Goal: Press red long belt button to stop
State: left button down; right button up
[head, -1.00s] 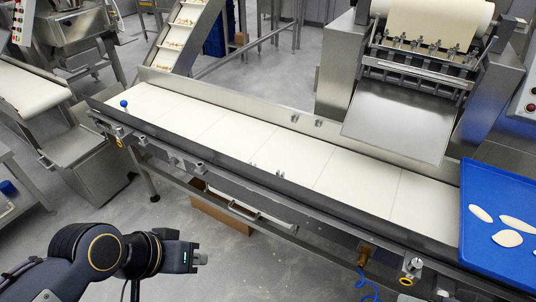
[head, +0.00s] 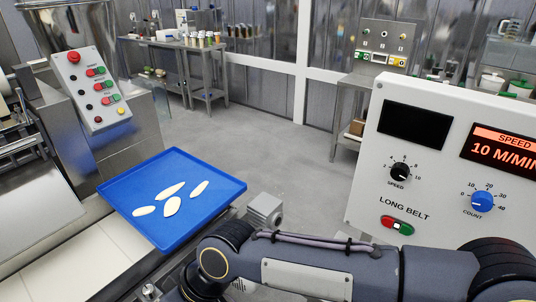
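The Long Belt control panel (head: 365,190) stands at the right of the head view, a white box with dark screens and knobs. Its red button (head: 387,221) is the left half of an oval switch under the "LONG BELT" label. The green half (head: 407,229) is on the right, with a small white piece between. My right arm crosses the bottom of the view below the panel, apart from the buttons in the picture. Its gripper is out of view past the bottom edge. My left gripper is out of view.
A blue tray (head: 232,190) with several pale flat pieces lies at the belt end (head: 85,262). A speed knob (head: 400,172) and blue count knob (head: 482,202) sit above the switch. An orange display (head: 500,146) reads 10 M/MIN. Another button panel (head: 92,90) stands left.

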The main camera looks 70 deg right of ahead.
aim_at(387, 222)
jog(key=z, duration=3.9)
